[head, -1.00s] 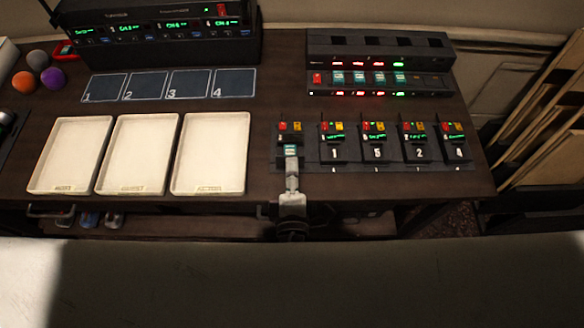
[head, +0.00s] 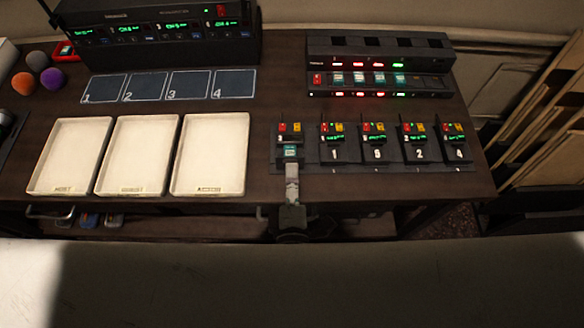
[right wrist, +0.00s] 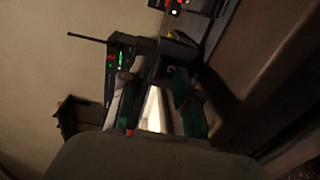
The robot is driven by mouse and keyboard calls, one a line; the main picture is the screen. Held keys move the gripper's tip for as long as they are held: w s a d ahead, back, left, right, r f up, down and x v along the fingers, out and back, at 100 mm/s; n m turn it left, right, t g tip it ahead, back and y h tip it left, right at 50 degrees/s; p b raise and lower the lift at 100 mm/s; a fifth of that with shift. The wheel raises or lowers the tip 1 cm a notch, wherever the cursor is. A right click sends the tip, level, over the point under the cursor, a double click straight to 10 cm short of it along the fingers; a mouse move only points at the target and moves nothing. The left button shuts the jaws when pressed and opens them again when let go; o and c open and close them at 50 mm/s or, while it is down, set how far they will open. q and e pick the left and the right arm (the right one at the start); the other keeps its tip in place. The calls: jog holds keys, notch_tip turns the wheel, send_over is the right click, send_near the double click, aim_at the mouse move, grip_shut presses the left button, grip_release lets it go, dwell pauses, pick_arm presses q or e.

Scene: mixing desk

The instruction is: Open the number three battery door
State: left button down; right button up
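The number three unit (head: 290,133) is the leftmost of a row of small black packs at the front right of the desk. It has red and yellow parts on top and a "3" at its left edge. A green-and-white piece (head: 291,152) shows at its front. My right gripper (head: 292,168) is right at this front and covers much of it, so the door's state is unclear. In the right wrist view, the gripper (right wrist: 155,85) has its fingers around a dark, shaded area beside a green-lit pack (right wrist: 116,58). My left gripper is not in view.
Packs marked 1 (head: 334,143), 5 (head: 376,143), 2 (head: 417,143) and 4 (head: 457,143) stand close to the right. A battery charger (head: 380,75) is behind them. A white tray (head: 211,189) lies to the left. The desk's front edge is close below.

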jog(key=s, duration=1)
jog(key=shift+r, duration=0.45)
